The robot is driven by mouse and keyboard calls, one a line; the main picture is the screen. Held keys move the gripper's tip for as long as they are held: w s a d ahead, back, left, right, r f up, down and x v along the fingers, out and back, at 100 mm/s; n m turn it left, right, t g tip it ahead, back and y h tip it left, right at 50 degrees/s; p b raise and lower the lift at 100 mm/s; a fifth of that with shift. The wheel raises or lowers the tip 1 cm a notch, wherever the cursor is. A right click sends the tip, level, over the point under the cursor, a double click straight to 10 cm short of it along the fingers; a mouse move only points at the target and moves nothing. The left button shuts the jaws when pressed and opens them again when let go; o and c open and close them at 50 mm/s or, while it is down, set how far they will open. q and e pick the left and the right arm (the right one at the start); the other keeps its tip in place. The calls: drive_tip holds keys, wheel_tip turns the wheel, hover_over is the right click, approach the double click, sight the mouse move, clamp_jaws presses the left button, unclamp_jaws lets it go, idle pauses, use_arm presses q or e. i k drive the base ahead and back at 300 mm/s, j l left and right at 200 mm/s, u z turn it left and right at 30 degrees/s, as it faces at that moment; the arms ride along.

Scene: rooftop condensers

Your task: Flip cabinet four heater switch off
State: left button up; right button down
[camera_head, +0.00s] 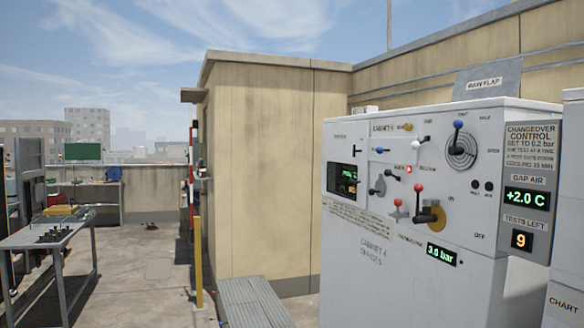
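Cabinet four (350,265) is a white box at the right, with "CABINET 4" lettered on its front. Neither of my grippers is in view.
A changeover control panel (530,152) reads +2.0 C and 9 at the cabinet's right. A green display (441,255) reads 3.0 bar. A metal grating (253,300) lies left of the cabinet. A yellow post (198,262) and a workbench (45,235) stand farther left, with open floor between.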

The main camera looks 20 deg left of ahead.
sight(388, 173)
drive_tip(key=u, duration=0.2)
drive_tip(key=i+j+z, duration=0.1)
drive_tip(key=i+j, duration=0.65)
drive_tip(key=i+j+z, duration=0.15)
drive_tip(key=i+j, duration=0.6)
drive_tip(key=j, duration=0.2)
drive_tip(key=i+j+z, duration=0.15)
drive_tip(key=i+j, duration=0.2)
drive_tip(key=j, duration=0.15)
drive_tip(key=i+j, duration=0.35)
drive_tip(key=j, duration=0.15)
drive_tip(key=i+j+z, duration=0.15)
drive_tip(key=i+j, duration=0.15)
drive_tip(key=j, duration=0.2)
drive_tip(key=i+j+z, duration=0.1)
drive_tip(key=i+j, duration=0.2)
drive_tip(key=j, duration=0.25)
